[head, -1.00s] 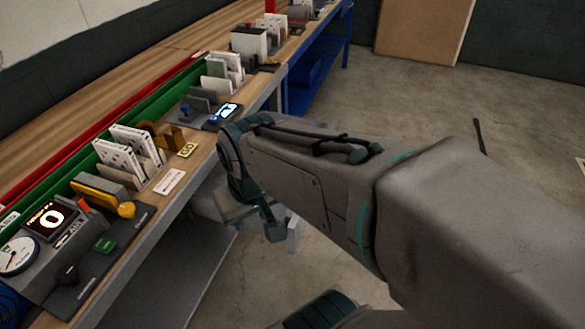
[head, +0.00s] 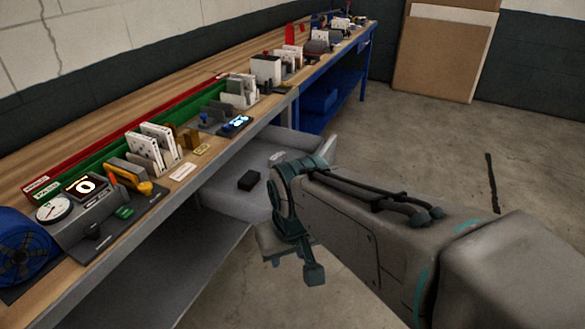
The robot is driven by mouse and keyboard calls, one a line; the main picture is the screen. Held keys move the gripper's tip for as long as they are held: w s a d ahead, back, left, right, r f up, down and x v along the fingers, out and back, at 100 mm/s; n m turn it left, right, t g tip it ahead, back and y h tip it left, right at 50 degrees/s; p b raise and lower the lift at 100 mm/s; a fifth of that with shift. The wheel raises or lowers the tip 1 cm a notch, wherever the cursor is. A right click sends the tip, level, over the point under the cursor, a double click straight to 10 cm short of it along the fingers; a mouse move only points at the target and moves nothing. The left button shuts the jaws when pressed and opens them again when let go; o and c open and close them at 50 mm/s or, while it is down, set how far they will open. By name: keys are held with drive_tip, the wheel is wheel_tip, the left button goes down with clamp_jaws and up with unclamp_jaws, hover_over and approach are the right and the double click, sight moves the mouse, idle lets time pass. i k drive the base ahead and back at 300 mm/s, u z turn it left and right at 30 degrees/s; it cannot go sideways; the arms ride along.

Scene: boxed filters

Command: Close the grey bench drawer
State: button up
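The grey bench drawer (head: 225,197) stands pulled out from under the wooden-topped bench. A small black box (head: 248,180) lies inside it. My arm reaches in from the right and hides part of the drawer's front. My gripper (head: 272,243) is low at the end of the arm, in front of the drawer's near side in this view. Its fingers are mostly hidden, so I cannot see whether they are open or touch the drawer.
The bench top (head: 185,88) carries a gauge box (head: 75,215), green and red trays, and several boxed filters (head: 152,150). A blue bench (head: 335,90) stands beyond. The concrete floor (head: 430,130) to the right is clear except for a dark strip.

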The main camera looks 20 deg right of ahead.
sight(219, 193)
drive_tip(key=z, duration=0.55)
drive_tip(key=i, duration=0.9)
drive_tip(key=z, duration=0.05)
